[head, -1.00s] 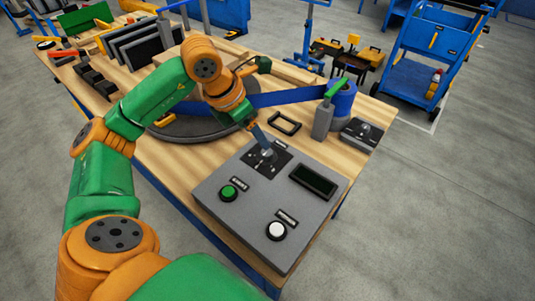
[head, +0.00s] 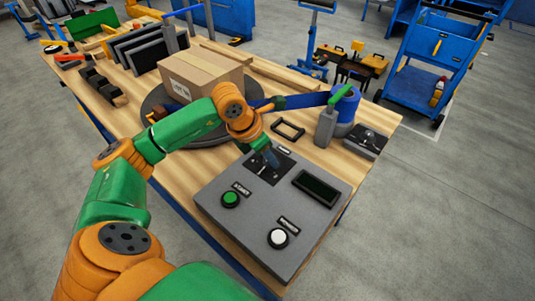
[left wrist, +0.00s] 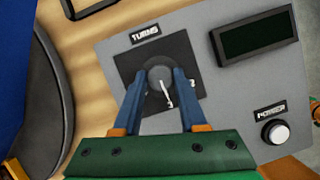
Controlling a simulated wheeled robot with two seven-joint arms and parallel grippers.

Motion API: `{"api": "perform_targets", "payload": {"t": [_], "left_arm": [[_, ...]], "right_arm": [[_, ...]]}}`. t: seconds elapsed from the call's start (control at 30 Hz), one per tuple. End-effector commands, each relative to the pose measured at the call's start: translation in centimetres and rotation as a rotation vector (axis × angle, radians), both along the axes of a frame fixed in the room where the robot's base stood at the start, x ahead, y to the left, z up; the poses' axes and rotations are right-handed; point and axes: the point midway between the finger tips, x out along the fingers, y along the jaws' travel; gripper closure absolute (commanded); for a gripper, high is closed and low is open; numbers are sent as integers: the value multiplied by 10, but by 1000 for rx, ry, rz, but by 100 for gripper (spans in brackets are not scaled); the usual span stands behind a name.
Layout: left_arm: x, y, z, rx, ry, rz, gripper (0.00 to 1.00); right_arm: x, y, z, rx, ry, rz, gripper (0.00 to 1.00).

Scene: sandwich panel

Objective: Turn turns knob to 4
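The grey panel (head: 225,225) lies on the wooden table. Its round grey turns knob (left wrist: 158,76) sits on a black square plate under a TURNS label (left wrist: 146,33). My left gripper (left wrist: 161,76) reaches down with one blue finger on each side of the knob, and both fingertips appear to touch it. In the head view this left gripper (head: 271,157) largely hides the knob. The knob's white pointer line slants down and slightly right in the wrist view, ending near a 3. Another digit beside the right finger is partly covered. My right gripper is not in view.
The panel also has a dark display (head: 318,187), a green button (head: 230,199) and a white button (head: 278,238). Behind stand a cardboard box (head: 200,72) on a dark turntable, a blue roll (head: 345,103) with a blue band, and a black handle (head: 288,130).

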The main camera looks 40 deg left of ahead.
Motion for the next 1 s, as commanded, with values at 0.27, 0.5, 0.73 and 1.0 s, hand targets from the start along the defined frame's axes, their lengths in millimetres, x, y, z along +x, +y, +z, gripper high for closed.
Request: {"api": "perform_targets", "payload": {"t": [0.27, 0.5, 0.73, 1.0], "left_arm": [[0, 0, 0, 0, 0, -7, 100], [1, 1, -1, 0, 0, -89, 100], [2, 2, -1, 1, 0, -273, 100], [3, 2, 1, -1, -2, -530, 100]], "right_arm": [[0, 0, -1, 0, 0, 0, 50], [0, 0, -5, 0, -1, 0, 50], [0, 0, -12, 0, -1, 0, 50], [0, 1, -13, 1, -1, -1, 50]]}}
